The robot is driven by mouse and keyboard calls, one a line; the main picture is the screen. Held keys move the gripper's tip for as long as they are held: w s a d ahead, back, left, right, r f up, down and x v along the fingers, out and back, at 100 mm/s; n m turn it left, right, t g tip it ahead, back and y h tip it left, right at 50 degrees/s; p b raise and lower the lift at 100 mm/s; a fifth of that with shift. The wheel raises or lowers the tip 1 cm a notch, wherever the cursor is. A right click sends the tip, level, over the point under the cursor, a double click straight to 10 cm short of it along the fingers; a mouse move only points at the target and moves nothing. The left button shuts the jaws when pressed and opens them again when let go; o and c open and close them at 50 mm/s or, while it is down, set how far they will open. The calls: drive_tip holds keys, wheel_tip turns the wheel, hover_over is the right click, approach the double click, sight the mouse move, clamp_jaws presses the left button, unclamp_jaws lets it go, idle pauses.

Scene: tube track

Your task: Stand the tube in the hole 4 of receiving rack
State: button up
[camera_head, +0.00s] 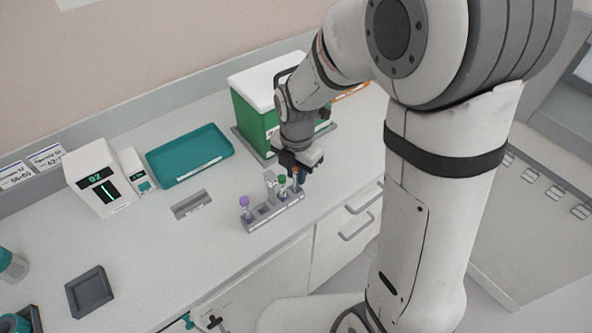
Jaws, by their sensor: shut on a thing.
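The grey rack (264,218) stands near the front edge of the counter; I cannot read any hole numbers or its label. A purple-capped tube (244,203) stands at its left end. A green-capped tube (282,186) stands towards its right end. My gripper (295,172) is over the right end of the rack, shut on an orange-capped tube (296,180). The held tube is at the rack's rightmost place; I cannot tell whether its lower end is in a hole or just above it. The fingertips are small and partly hidden by the gripper body.
A small grey block (191,204) lies left of the rack. A teal tray (190,156), a white device with a display (98,180) and a green box with a white lid (252,120) stand behind. A dark square holder (89,292) is at front left. The counter between is clear.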

drive_tip(key=o, duration=0.8)
drive_tip(key=shift+r, duration=0.15)
wheel_tip(320, 180, up, 8)
drive_tip(key=shift+f+b, duration=0.2)
drive_tip(key=shift+b, duration=0.15)
idle(0.7)
